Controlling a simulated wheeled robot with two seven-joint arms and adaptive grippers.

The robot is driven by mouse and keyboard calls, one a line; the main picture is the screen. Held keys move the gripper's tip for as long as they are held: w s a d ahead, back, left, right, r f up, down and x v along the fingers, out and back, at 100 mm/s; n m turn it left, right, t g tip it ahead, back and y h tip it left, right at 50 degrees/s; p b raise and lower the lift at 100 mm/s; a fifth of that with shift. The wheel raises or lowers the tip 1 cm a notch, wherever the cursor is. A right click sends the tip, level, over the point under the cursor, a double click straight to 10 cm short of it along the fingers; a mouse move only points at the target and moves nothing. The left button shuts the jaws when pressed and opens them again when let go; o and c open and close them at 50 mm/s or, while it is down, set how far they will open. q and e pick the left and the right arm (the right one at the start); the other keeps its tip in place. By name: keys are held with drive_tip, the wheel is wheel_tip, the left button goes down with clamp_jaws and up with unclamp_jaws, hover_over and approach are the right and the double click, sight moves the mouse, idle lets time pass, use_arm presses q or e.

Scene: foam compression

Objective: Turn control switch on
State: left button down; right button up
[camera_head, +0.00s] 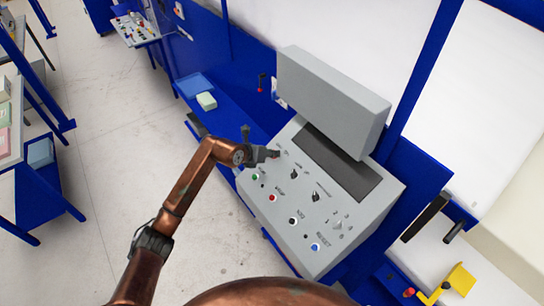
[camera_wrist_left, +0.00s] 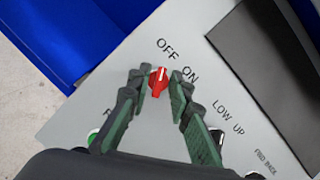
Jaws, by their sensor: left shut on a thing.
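The control switch is a red knob (camera_wrist_left: 158,82) on the grey control panel (camera_wrist_left: 215,95), with OFF and ON printed beside it. Its white mark points up toward the OFF label, though the exact setting is hard to tell. My left gripper (camera_wrist_left: 160,88) has its two fingers on either side of the knob and is shut on it. My right gripper is not in view.
The panel carries several other controls, including a green button (camera_head: 254,177), a red button (camera_head: 272,198), a blue button (camera_head: 315,247) and black knobs. A dark screen (camera_head: 338,163) lies to their right. A pale green block (camera_head: 206,101) rests on the blue bench to the left.

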use_arm(q)
drive_tip(key=m+g+h+b, duration=0.1)
drive_tip(key=m+b, duration=0.3)
drive_tip(key=b, duration=0.1)
drive_tip(key=m+g+h+b, duration=0.1)
drive_tip(key=m+b, duration=0.3)
drive_tip(key=b, duration=0.1)
drive_tip(key=m+g+b, duration=0.1)
drive_tip(key=m+b, duration=0.2)
drive_tip(key=b, duration=0.3)
drive_tip(key=shift+w+a+f+m+h, duration=0.15)
drive_tip(key=shift+f+m+h, duration=0.15)
drive_tip(key=shift+m+h, duration=0.1)
drive_tip(key=shift+r+m+g+b, duration=0.15)
drive_tip(key=shift+m+g+b, duration=0.2)
drive_tip(key=shift+m+b, duration=0.6)
drive_tip(key=shift+r+m+g+b, duration=0.15)
drive_tip(key=shift+m+g+b, duration=0.2)
drive_tip(key=shift+m+b, duration=0.55)
drive_tip(key=shift+m, duration=0.25)
drive_tip(key=c, duration=2.1)
unclamp_jaws()
drive_tip(key=shift+a, duration=0.1)
drive_tip(key=shift+r, duration=0.1)
drive_tip(key=v, duration=1.2)
